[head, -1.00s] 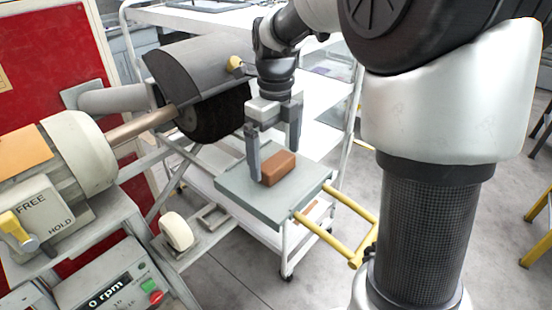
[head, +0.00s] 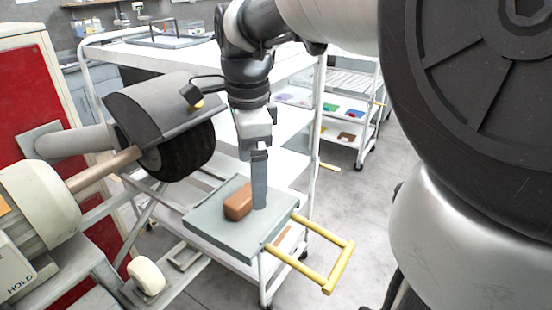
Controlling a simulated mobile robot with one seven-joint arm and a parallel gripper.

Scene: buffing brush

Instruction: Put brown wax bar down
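The brown wax bar (head: 238,207) lies flat on a grey square plate (head: 215,224) with yellow handles, near the middle of its top. My gripper (head: 259,200) points straight down over the plate, just right of the bar. I see its fingers edge-on, so only one finger shows clearly and the other is hidden behind it. The fingertip is at about the plate's surface, close to the bar's right end. I cannot tell whether it touches the bar or how wide the fingers stand.
A dark buffing brush (head: 178,150) under a grey hood (head: 165,105) is left of my gripper. A white trolley (head: 285,75) stands behind. A yellow handle (head: 335,270) sticks out from the plate to the right. Open floor lies at right.

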